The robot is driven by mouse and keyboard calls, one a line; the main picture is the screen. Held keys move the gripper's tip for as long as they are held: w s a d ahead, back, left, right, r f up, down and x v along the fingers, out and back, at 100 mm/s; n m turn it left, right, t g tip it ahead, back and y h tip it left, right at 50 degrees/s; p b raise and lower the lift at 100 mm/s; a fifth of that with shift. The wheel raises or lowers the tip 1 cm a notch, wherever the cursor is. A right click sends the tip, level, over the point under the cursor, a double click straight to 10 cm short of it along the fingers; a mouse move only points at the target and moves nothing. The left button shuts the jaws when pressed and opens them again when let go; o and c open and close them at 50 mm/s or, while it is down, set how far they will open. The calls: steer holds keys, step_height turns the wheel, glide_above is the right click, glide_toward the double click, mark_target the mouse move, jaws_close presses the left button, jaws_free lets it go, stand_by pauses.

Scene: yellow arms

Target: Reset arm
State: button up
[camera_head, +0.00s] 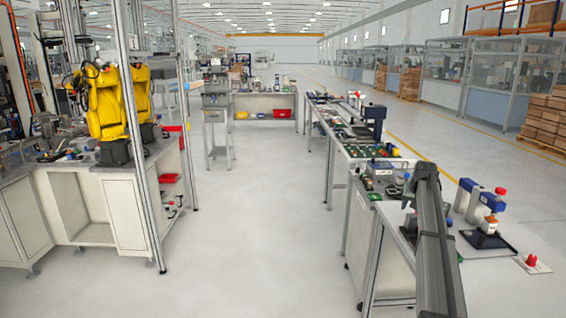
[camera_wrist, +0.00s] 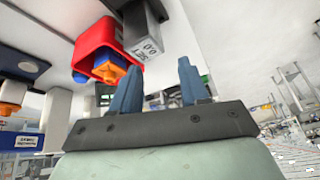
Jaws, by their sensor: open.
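My gripper (camera_wrist: 157,86) shows in the wrist view. Its two blue-grey fingers stand well apart, and nothing is visible between them. A dark mounting bar runs across below the fingers. Beyond the fingertips is a red bin (camera_wrist: 97,42) holding blue and orange items. Next to it is a grey device (camera_wrist: 146,40) with "SET" and "0.0" on its face. Both appear beyond the fingers, but I cannot tell the distance.
In the head view, a long workbench with equipment (camera_head: 350,150) runs along the right. A small stand with a red top (camera_head: 487,215) is near its front. Yellow robot arms (camera_head: 105,105) stand on a bench at left behind posts. The floor aisle (camera_head: 260,230) between is clear.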

steer(key=w+a+m+t, duration=0.1)
steer(key=a, duration=0.5)
steer(key=s+a+f+n+g+y, duration=0.1)
steer(key=s+a+f+g, duration=0.1)
steer(key=s+a+f, duration=0.9)
steer(key=s+a+f+g, duration=0.15)
steer(key=s+f, duration=0.55)
steer(key=f, duration=1)
steer(key=s+a+f+n+g+y, duration=0.15)
steer(key=s+a+f, duration=0.35)
steer(key=s+f, duration=0.65)
steer(key=s+a+f+g, duration=0.2)
steer(key=s+f, duration=0.3)
steer(key=s, duration=0.9)
steer(key=s+a+f+n+g+h, duration=0.1)
steer(key=s+a+f+g, duration=0.2)
steer(key=s, duration=1.2)
steer(key=s+a+f+n+g, duration=0.1)
steer(key=s+a+f, duration=0.4)
steer(key=s, duration=1)
step_height(320, 180, down, 3)
steer(key=shift+a+g, duration=0.4)
steer(key=shift+g, duration=0.5)
steer(key=shift+s+n, duration=0.1)
steer(key=shift+n, duration=0.15)
